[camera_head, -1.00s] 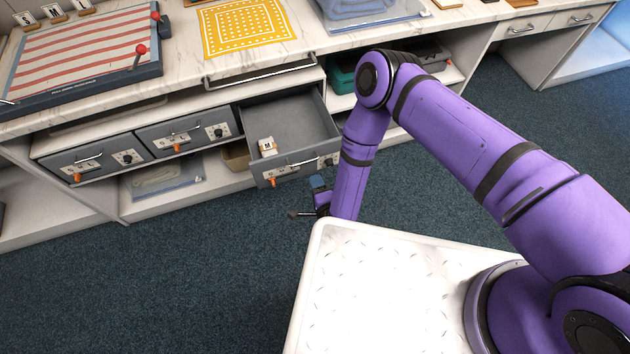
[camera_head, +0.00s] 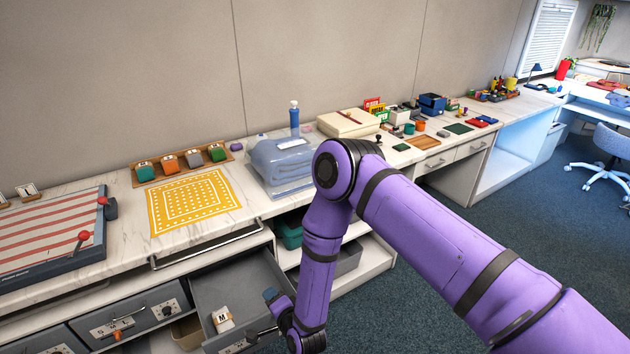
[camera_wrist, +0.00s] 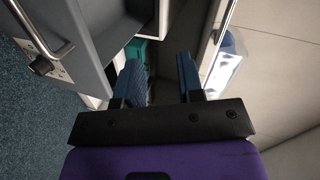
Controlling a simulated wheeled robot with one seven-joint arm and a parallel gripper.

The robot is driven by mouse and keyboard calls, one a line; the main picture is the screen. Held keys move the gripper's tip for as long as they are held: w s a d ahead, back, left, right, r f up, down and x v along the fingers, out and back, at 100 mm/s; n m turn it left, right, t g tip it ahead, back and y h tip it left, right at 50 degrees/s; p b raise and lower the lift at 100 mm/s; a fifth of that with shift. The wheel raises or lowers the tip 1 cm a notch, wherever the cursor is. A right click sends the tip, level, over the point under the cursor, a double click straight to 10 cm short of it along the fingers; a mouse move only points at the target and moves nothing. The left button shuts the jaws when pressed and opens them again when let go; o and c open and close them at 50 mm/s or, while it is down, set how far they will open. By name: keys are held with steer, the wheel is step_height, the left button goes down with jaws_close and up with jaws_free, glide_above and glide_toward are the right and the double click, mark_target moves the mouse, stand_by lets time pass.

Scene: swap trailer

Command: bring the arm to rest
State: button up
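My purple arm (camera_head: 425,225) is bent at the elbow, with the forearm hanging down in front of the counter. My gripper (camera_head: 268,316) is low by the front of the open grey drawer (camera_head: 240,281); whether it touches the drawer is unclear. In the wrist view my gripper (camera_wrist: 161,74) has its two blue fingers apart with nothing between them. The drawer's metal handle (camera_wrist: 40,30) is at upper left there. A small white block marked M (camera_head: 222,319) lies in the drawer.
The counter holds a striped board (camera_head: 52,235), a yellow dotted mat (camera_head: 193,202), a clear blue-grey case (camera_head: 283,163) and a rack of colored blocks (camera_head: 180,162). A teal bin (camera_head: 289,232) is on the shelf below. Open carpet (camera_head: 470,225) lies to the right.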

steer(key=w+d+r+n+g, duration=0.1)
steer(key=w+d+r+n, duration=0.1)
steer(key=w+r, duration=0.75)
steer(key=d+r+n+g+h, duration=0.1)
steer(key=d+r+n, duration=0.1)
steer(key=d+r, duration=0.6)
steer(key=d+r+n+h, duration=0.15)
steer(key=d+r, duration=0.25)
steer(key=r, duration=0.8)
steer(key=d+r+n+g+h, duration=0.15)
steer(key=d+r, duration=0.35)
steer(key=r, duration=0.5)
steer(key=s+d+r+n+h, duration=0.1)
steer(key=s+d+r+h, duration=0.2)
steer(key=s+d+r, duration=1.1)
steer(key=s+d+r+g, duration=0.1)
steer(key=s+d, duration=0.2)
steer(key=s, duration=0.3)
steer(key=s+d+r+g, duration=0.1)
steer(key=s+d, duration=0.2)
steer(key=s, duration=0.3)
steer(key=s+d+r+g+h, duration=0.1)
steer(key=s+d, duration=0.2)
steer(key=s, duration=0.3)
steer(key=shift+s+n, duration=0.25)
steer(key=shift+n, duration=0.15)
